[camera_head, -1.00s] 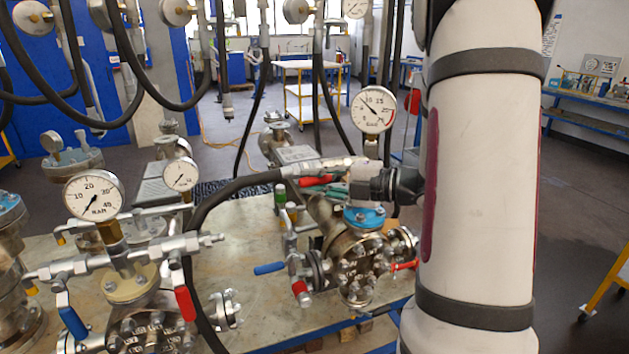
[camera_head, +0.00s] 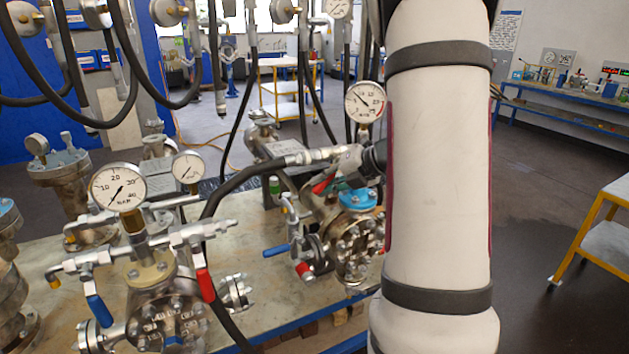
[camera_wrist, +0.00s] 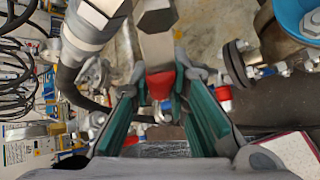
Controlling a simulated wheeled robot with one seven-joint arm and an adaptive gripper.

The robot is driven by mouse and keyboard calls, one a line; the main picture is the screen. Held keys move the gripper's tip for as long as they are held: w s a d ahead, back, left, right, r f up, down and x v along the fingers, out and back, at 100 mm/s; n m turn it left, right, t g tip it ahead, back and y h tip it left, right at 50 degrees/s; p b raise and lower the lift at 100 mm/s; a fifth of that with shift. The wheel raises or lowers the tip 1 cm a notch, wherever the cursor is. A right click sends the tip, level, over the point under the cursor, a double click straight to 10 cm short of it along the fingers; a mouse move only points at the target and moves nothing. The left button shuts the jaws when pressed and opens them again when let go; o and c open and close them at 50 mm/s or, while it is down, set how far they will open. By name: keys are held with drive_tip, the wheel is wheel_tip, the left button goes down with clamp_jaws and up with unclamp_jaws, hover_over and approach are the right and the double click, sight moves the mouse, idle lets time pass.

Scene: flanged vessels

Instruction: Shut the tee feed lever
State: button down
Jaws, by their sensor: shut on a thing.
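The tee feed lever has a red grip (camera_head: 322,186) and sits under the hose end fitting at the tee, left of my arm in the head view. It slants down to the left there. In the wrist view the red grip (camera_wrist: 160,84) lies between the teal pads of my gripper (camera_wrist: 161,75), on a flat metal shank. My gripper is shut on it. In the head view my arm and wrist hide most of the gripper. The tee's black hose (camera_head: 240,178) runs off left from its metal fitting (camera_head: 318,155).
A flanged vessel (camera_head: 355,245) with a blue cap and a pressure gauge (camera_head: 365,101) stands close beside the gripper. A blue lever (camera_head: 277,251) is nearby. Another vessel (camera_head: 165,325) with blue and red levers stands front left. Hoses hang behind.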

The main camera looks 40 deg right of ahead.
drive_tip(key=shift+s+d+f+n+g+h+b, duration=0.25)
drive_tip(key=shift+d+f+n+g+h+b, duration=0.3)
drive_tip(key=shift+d+h+b, duration=0.5)
drive_tip(key=shift+s+d+f+n+g+h+b, duration=0.3)
drive_tip(key=shift+d+n+h+b, duration=0.4)
drive_tip(key=shift+h, duration=0.65)
drive_tip(key=shift+s+d+f+n+g+h+b, duration=0.2)
drive_tip(key=shift+d+f+n+g+h+b, duration=0.2)
drive_tip(key=shift+d+n+h+b, duration=0.55)
drive_tip(key=shift+a+h, duration=0.15)
drive_tip(key=shift+h, duration=0.1)
drive_tip(key=c, duration=1.5)
unclamp_jaws()
drive_tip(key=shift+r, duration=0.1)
drive_tip(key=shift+r, duration=0.1)
